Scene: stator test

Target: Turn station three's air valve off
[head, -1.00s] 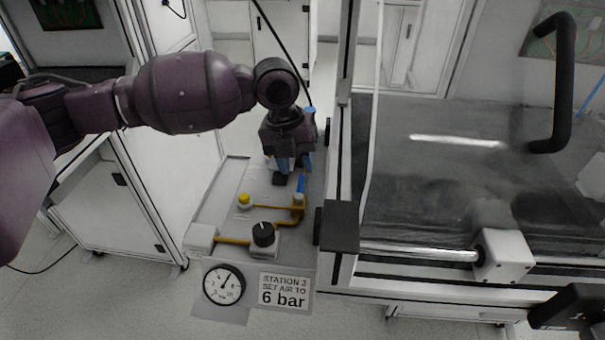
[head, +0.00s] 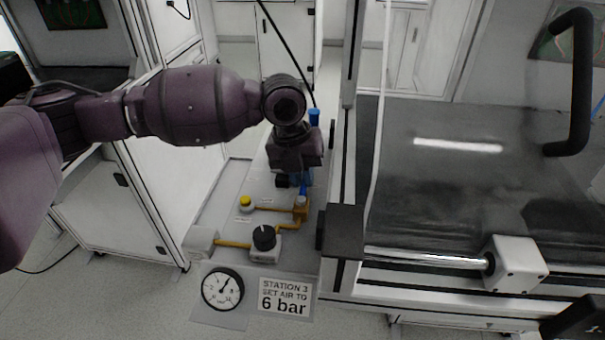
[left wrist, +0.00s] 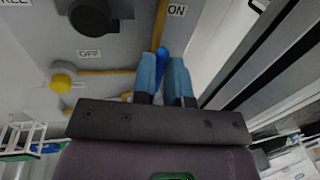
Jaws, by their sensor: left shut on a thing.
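The air valve has a blue lever (head: 303,187) on a yellow fitting at the right of the station three panel (head: 228,186). My left gripper (head: 298,172) is down over the lever, hiding part of it. In the left wrist view, its two blue-grey fingers (left wrist: 165,82) are shut on the lever (left wrist: 162,58), whose end shows between them. The lever lies near the "ON" label (left wrist: 177,11). The "OFF" label (left wrist: 89,54) lies to its left, clear of the lever. My right gripper is not in view.
The panel also has a black knob (head: 264,238), a yellow button (head: 246,203) and yellow pipes. A gauge (head: 222,289) and a "6 bar" sign (head: 285,296) are in front. A framed machine (head: 342,230) stands close on the right.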

